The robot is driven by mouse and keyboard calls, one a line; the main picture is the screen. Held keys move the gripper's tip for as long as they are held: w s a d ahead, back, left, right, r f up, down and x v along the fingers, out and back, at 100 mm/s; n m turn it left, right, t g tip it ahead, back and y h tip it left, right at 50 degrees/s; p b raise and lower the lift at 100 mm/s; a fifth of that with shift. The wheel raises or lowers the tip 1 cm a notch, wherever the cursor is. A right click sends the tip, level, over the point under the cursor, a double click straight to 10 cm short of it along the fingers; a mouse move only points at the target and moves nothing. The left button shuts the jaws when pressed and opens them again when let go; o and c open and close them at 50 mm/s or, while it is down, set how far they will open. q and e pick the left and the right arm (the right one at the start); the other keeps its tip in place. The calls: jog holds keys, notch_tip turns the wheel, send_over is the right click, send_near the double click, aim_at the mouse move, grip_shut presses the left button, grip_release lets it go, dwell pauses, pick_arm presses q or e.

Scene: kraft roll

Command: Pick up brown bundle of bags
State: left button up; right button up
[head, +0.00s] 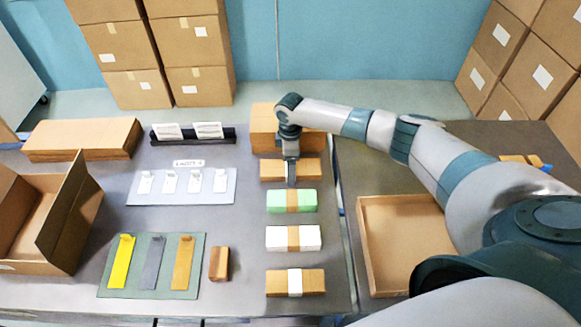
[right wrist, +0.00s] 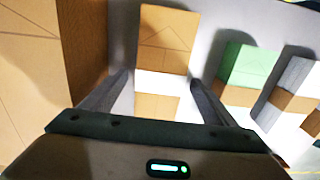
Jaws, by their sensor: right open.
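A brown bundle of bags (head: 307,169) lies at the back of a column of bundles on the grey table. In the right wrist view, the brown bundle (right wrist: 165,38) has a white band and lies between the two fingers. The gripper is open, with one finger on each side of the bundle (right wrist: 160,80). Another brown bundle (head: 312,283) with a white band lies at the front of the column. My left gripper is not in view.
A green bundle (head: 276,201) and a white bundle (head: 275,238) lie in front of the gripper. A large brown stack (head: 265,127) stands close behind it. An open shallow box (head: 374,245) is at the right. A panel with colored strips (head: 138,290) lies left.

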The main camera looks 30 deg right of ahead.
jog(key=shift+f, duration=0.25)
jog(key=c, duration=1.2)
jog(key=shift+c, duration=0.2)
jog(key=shift+r, duration=0.1)
jog(key=shift+w+r+b, duration=0.1)
jog(key=shift+r+b, duration=0.4)
jog(key=shift+r, duration=0.3)
jog(key=shift+s+r+b, duration=0.2)
jog(key=shift+r+b, duration=0.3)
jog(key=shift+r, duration=0.7)
jog(key=s+r+b, duration=0.2)
jog(key=s+r, duration=0.5)
jog(key=s, duration=0.4)
jog(key=shift+s+d+b, duration=0.2)
jog(key=shift+b, duration=0.15)
